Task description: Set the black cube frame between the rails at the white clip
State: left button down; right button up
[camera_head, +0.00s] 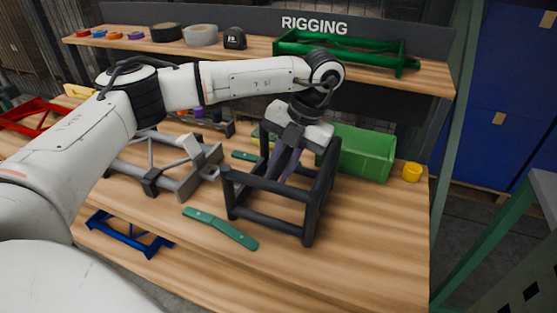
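The black cube frame (268,187) stands at the right middle of the wooden bench, its top bars level with the grey rails or higher. I cannot tell whether its base touches the bench. The grey rails (160,160) lie to its left, with a white clip (191,147) upright at their right part and a black clip (150,181) on the near rail. My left gripper (283,164) points down over the cube frame, its purple fingers among the frame's bars. Whether they close on a bar is not clear. My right gripper is not in view.
Green strips (220,228) lie on the bench. A green bin (362,153) and yellow cup (412,172) stand to the right. A blue frame (130,235) and red frame (35,116) lie left. A back shelf (262,47) holds a green frame (345,50). The front right bench is clear.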

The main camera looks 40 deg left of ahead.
pick_arm(q)
jog(key=shift+w, duration=0.1)
jog(key=c, duration=2)
grip_release()
jog(key=shift+f, duration=0.15)
jog(key=o, duration=0.4)
jog(key=shift+c, duration=0.2)
jog(key=shift+r, duration=0.2)
jog(key=p+v, duration=0.1)
jog(key=v, duration=1)
jog(key=shift+r, duration=0.4)
jog(key=shift+d, duration=0.15)
